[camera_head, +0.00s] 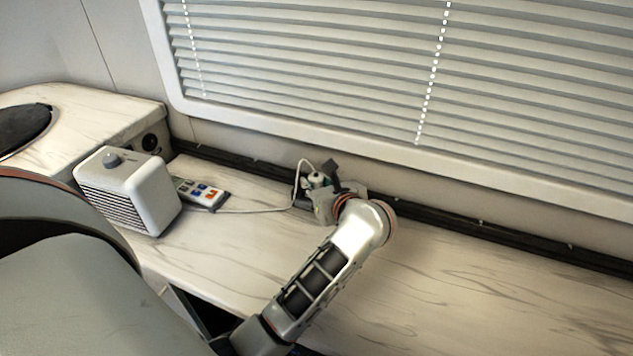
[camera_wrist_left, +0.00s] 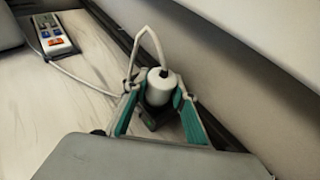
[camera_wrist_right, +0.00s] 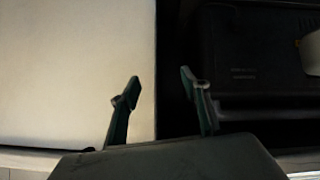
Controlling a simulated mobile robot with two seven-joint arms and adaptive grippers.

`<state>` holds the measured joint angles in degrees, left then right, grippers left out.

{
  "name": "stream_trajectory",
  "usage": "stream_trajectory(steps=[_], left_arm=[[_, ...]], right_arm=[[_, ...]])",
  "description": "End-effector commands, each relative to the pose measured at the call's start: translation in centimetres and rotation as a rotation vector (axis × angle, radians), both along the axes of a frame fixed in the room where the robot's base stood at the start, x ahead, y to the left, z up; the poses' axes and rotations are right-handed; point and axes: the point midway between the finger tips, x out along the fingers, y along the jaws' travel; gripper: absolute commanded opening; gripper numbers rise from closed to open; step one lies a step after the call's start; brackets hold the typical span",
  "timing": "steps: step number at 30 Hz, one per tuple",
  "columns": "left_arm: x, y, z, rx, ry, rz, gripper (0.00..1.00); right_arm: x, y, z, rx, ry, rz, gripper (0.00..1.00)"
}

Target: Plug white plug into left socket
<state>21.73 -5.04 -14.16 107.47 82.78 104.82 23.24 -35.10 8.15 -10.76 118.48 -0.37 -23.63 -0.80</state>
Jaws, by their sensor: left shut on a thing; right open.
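The white plug (camera_wrist_left: 158,88) is between the green-padded fingers of my left gripper (camera_wrist_left: 155,103), which is shut on it. A thin white cord loops up from its top. In the head view, the plug (camera_head: 316,178) and left gripper (camera_head: 318,186) are small, near the dark rail at the back of the counter. A dark block (camera_wrist_left: 146,121) shows under the plug; whether the plug touches or enters it cannot be told. I cannot clearly make out a left socket. My right gripper (camera_wrist_right: 161,88) is open and empty in the right wrist view.
A white heater-like box (camera_head: 128,190) and a grey remote-like strip with coloured buttons (camera_head: 201,194) stand left on the marbled counter (camera_head: 480,290). The white cord (camera_head: 250,211) crosses it. Blinds (camera_head: 320,70) hang behind. The counter's right side is clear.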

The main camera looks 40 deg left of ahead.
Motion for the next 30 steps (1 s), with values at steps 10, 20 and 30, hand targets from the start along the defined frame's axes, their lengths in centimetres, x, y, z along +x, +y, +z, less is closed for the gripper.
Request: stream_trajectory(steps=[10, 20, 30], left_arm=[[0.0, 0.0, -0.4, 0.0, 0.0, 0.0, 0.04], [0.0, 0.0, -0.6, -0.002, 0.001, 0.001, 0.45], [-0.6, -1.0, -0.5, -0.005, 0.004, -0.001, 0.45]], right_arm=[[-0.1, 0.0, -0.2, 0.003, 0.002, -0.001, 0.46], [-0.1, 0.0, -0.3, 0.001, 0.003, -0.001, 0.46], [-0.8, -0.1, -1.2, -0.007, 0.024, 0.004, 0.46]])
